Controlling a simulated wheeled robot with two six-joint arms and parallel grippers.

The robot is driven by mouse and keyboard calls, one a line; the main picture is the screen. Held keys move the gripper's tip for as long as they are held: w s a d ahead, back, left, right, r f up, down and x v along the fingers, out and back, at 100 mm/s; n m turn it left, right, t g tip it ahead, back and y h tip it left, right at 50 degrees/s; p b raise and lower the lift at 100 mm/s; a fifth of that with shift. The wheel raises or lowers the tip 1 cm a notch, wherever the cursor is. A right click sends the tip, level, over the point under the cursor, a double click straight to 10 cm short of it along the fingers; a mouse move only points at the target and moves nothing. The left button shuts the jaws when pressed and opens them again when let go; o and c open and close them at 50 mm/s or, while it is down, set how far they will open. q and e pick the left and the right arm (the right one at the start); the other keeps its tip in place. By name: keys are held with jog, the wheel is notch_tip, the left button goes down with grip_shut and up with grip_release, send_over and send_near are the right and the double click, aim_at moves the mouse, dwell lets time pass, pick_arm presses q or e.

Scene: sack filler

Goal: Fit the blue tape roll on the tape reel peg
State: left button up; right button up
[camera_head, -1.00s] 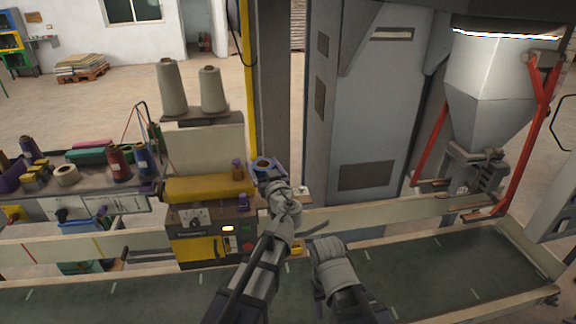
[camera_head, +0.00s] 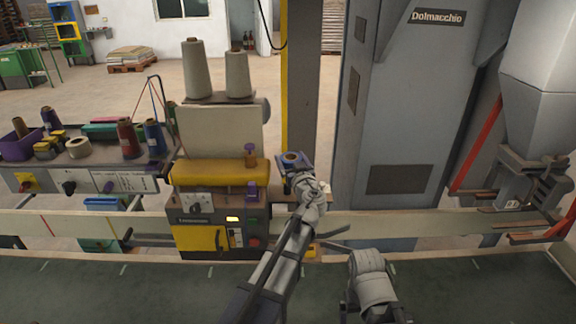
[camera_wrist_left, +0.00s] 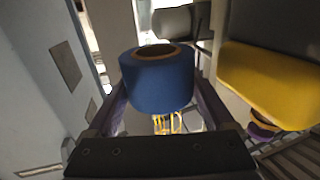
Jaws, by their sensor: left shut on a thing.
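The blue tape roll (camera_head: 292,159) is held upright, its hole facing up, in my left gripper (camera_head: 294,172), right of the sewing machine's yellow cylinder. In the left wrist view the blue roll (camera_wrist_left: 157,82) sits between the two dark fingers, which are shut on it. I cannot tell for sure which part is the tape reel peg. A small purple spool-like part (camera_head: 250,155) stands on the yellow cylinder, apart from the roll. My right arm shows at the lower right of the head view, but its gripper is not visible.
The yellow cylinder (camera_head: 215,172) and machine box (camera_head: 205,238) stand left of the roll. Two grey cones (camera_head: 197,68) stand above them. A grey cabinet (camera_head: 405,120) rises close on the right. A pale rail (camera_head: 400,222) and green belt (camera_head: 450,285) run in front.

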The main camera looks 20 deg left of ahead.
pick_arm(q)
jog(key=shift+w+a+f, duration=0.35)
jog(key=shift+w+a, duration=0.2)
jog(key=shift+a, duration=0.2)
jog(key=shift+s, duration=0.1)
jog(key=shift+f+b, duration=2.55)
jog(key=shift+b, duration=0.15)
jog(key=shift+f, duration=0.15)
jog(key=shift+f+b, duration=2.15)
jog(key=shift+b, duration=0.15)
